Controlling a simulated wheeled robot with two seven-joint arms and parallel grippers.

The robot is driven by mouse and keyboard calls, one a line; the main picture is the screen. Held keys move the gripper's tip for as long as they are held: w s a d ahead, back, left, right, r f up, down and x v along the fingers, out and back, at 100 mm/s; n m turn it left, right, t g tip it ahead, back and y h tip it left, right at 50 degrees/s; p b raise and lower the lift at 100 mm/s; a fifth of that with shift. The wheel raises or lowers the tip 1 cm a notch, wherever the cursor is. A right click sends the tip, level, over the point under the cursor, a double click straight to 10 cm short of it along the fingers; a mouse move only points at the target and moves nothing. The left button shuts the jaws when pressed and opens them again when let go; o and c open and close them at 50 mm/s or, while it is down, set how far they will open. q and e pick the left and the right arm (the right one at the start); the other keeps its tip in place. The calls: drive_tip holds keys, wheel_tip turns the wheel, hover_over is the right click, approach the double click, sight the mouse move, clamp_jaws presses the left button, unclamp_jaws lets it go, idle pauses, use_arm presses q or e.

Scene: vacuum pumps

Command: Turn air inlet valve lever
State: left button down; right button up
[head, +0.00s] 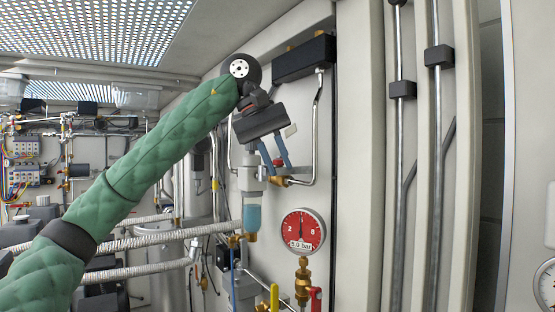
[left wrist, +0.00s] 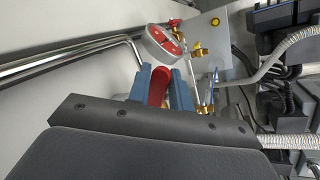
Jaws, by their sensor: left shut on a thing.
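My left gripper (head: 276,158) reaches up to the wall panel in the head view. Its blue fingers are closed around a red valve lever (head: 277,162), just above a brass valve fitting (head: 278,181) on a metal pipe. In the left wrist view the red lever (left wrist: 158,87) sits between the two blue fingers (left wrist: 159,92), and its lower part is hidden by the gripper body. My right gripper is in neither view.
A red-faced pressure gauge (head: 303,231) hangs below right of the valve. A blue-bowled filter (head: 252,215) is just left. A yellow lever (head: 274,296) and another red lever (head: 315,299) are lower. Vertical pipes (head: 400,150) run at right.

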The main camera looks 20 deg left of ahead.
use_arm(q)
drive_tip(key=c, duration=1.3)
unclamp_jaws()
drive_tip(key=shift+c, duration=0.2)
drive_tip(key=shift+o, duration=0.7)
drive_tip(key=shift+r, duration=0.1)
drive_tip(key=shift+a+r, duration=0.1)
drive_tip(key=shift+r, duration=0.1)
drive_tip(key=shift+s+a+r+p, duration=0.1)
drive_tip(key=shift+r+p, duration=0.15)
drive_tip(key=shift+p, duration=0.05)
drive_tip(key=shift+a+r, duration=0.15)
drive_tip(key=shift+r, duration=0.25)
drive_tip(key=p+v, duration=0.3)
drive_tip(key=v, duration=0.3)
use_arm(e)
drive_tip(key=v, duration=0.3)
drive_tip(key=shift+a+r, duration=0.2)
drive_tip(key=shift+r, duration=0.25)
